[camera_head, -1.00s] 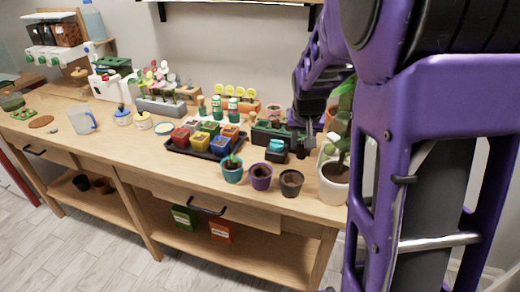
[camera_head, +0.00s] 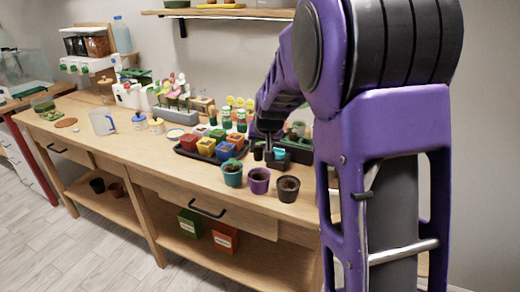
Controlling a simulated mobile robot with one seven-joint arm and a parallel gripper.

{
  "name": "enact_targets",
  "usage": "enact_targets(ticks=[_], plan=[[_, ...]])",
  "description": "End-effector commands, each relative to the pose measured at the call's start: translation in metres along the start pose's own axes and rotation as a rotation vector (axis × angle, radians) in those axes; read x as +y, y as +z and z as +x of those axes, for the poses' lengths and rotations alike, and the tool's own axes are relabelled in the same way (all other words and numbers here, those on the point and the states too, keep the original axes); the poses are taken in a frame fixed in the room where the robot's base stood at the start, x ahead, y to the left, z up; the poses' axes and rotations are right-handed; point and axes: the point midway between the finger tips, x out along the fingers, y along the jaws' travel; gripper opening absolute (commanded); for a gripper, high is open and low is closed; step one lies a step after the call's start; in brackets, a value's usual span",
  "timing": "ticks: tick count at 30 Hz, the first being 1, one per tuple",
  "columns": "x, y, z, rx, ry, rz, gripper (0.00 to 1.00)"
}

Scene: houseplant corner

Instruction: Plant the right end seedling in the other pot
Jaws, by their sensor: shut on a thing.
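A teal pot (camera_head: 232,174) with dark soil and a small green sprout stands at the table's front edge. A purple pot (camera_head: 259,181) and a dark brown pot (camera_head: 288,189) stand to its right, showing soil and no plant. My gripper (camera_head: 263,150) is behind the purple pot, by a dark tray (camera_head: 297,152) with a teal block (camera_head: 279,154). Its fingers are small and dark here. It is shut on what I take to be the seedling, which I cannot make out. My purple arm hides the table's right end.
A black tray (camera_head: 187,153) with several coloured pots lies left of my gripper. Green-capped bottles (camera_head: 227,120) and yellow round tags stand behind it. A clear jug (camera_head: 103,123) is further left. Bare tabletop lies along the front left.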

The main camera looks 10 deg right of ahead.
Motion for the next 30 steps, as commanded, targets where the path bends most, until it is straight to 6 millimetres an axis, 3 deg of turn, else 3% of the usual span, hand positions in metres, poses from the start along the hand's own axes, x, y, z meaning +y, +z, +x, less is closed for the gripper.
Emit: enact_targets(ticks=[17, 30], plan=[[0.007, 0.031, 0.045, -0.002, 0.001, 0.000, 0.00], [0.009, 0.028, 0.040, -0.001, 0.001, 0.001, 0.00]])
